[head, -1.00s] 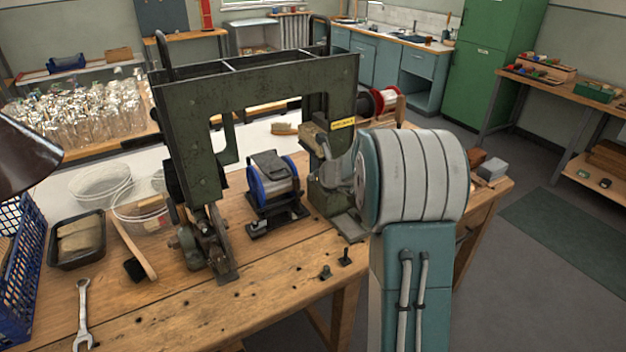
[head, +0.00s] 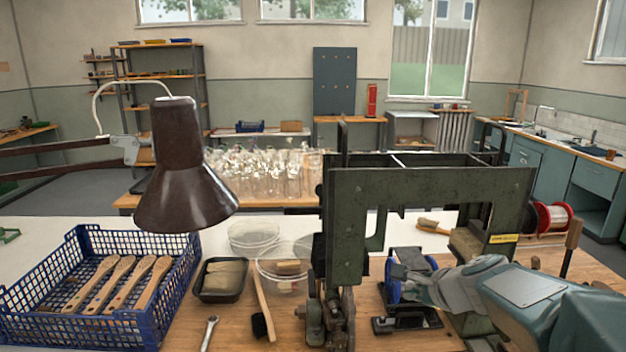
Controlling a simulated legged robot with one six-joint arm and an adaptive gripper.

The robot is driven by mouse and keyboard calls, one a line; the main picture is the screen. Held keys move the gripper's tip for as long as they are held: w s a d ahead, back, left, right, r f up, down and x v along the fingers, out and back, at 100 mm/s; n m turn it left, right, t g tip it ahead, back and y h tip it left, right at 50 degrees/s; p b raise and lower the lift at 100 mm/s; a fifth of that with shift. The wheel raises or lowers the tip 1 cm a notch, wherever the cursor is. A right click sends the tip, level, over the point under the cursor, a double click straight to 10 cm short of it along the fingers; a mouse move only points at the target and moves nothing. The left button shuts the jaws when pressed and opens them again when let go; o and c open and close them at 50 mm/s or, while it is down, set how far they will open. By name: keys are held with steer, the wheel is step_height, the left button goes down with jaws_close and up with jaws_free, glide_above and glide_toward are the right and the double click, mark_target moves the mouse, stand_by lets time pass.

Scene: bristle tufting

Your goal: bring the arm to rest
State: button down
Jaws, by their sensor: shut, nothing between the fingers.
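My arm enters the head view from the lower right, a teal and grey link lying low over the bench. My gripper (head: 424,291) is at its left end, small and partly merged with the machine parts around it. It looks shut and empty. It is just right of the blue-rimmed roll unit (head: 410,268), in front of the green press frame's right side; whether it touches the unit I cannot tell. The green frame (head: 430,190) stands upright on the wooden bench (head: 260,330).
A blue crate (head: 85,335) with several wooden brush handles stands at left under a brown lamp (head: 185,185). A black tray (head: 222,280), a brush (head: 262,300), clear bowls (head: 255,238) and a wrench (head: 209,332) lie between crate and frame. A red wire spool (head: 553,217) is behind my arm.

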steer(key=s+a+n+g+h, duration=0.1)
steer(key=s+a+n+h, duration=0.1)
steer(key=s+n, duration=0.7)
steer(key=s+a+n+g+h, duration=0.1)
steer(key=s+a+n+g, duration=0.1)
steer(key=s+n, duration=0.8)
steer(key=s, duration=0.6)
steer(key=shift+f+n+h, duration=0.3)
steer(key=shift+f+h, duration=0.05)
steer(key=shift+h, duration=0.05)
